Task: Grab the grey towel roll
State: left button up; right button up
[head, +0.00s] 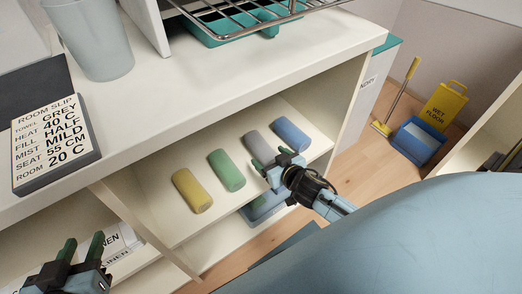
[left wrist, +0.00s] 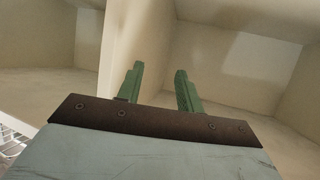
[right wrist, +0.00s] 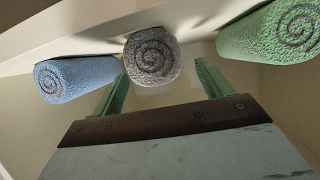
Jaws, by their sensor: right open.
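The grey towel roll (head: 259,144) lies on the open shelf between the green and blue rolls. In the right wrist view its spiral end (right wrist: 152,56) faces the camera, ahead of and between my right fingertips. My right gripper (head: 271,160) is open and empty, just in front of the grey roll's near end. It also shows in the right wrist view (right wrist: 161,78). I cannot tell whether a finger touches the roll. My left gripper (head: 82,246) is at the lower left, with its fingers apart and empty; the left wrist view (left wrist: 159,80) shows bare cabinet walls ahead.
Yellow (head: 191,190), green (head: 227,170) and blue (head: 291,134) rolls share the shelf (head: 163,222). The counter (head: 230,85) overhangs it, with a room slip (head: 54,142) reading towel grey. A cabinet side panel (head: 350,95) stands right of the blue roll.

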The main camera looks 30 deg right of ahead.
aim_at(264, 151)
jog(key=b+x, duration=0.2)
jog(key=x, duration=0.2)
jog(key=shift+w+d, duration=0.1)
jog(key=shift+w+f, duration=0.1)
jog(key=shift+w, duration=0.1)
pick_arm(q)
notch_tip(264, 151, up, 10)
jog(key=w+d+t+h, duration=0.1)
jog(key=d+t+h, duration=0.1)
jog(key=t, duration=0.4)
jog(key=shift+w+d+t+h, duration=0.2)
jog(key=shift+w+t+h, duration=0.1)
pick_arm(e)
jog(key=shift+c, duration=0.5)
pick_arm(q)
jog(key=shift+f, duration=0.1)
pick_arm(e)
jog(key=c, duration=1)
